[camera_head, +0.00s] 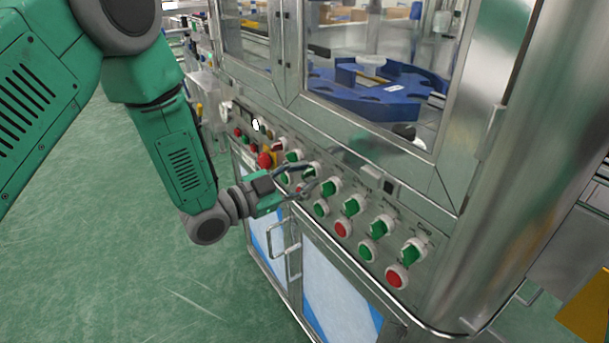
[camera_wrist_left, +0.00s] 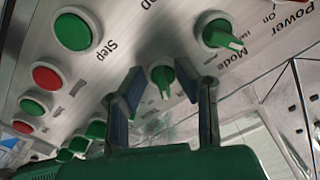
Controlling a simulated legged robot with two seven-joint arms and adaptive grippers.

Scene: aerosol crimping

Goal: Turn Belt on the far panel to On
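The control panel (camera_head: 345,217) runs along the front of the machine with rows of green and red round controls. My left gripper (camera_head: 308,178) is at this panel, its two fingers spread apart. In the left wrist view the open fingers (camera_wrist_left: 160,88) stand on either side of a green rotary knob (camera_wrist_left: 162,74), and I cannot tell if they touch it. The knob's label is hidden. Another green knob (camera_wrist_left: 222,35) is marked Mode and a green button (camera_wrist_left: 73,31) is marked Step. I cannot read a Belt label in either view. My right gripper is not in view.
Glass doors above the panel show a blue fixture (camera_head: 375,95) inside. Door handles (camera_head: 290,250) stick out below the panel. A red button (camera_head: 265,160) and smaller controls are farther left. Green floor (camera_head: 150,270) is clear at the left.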

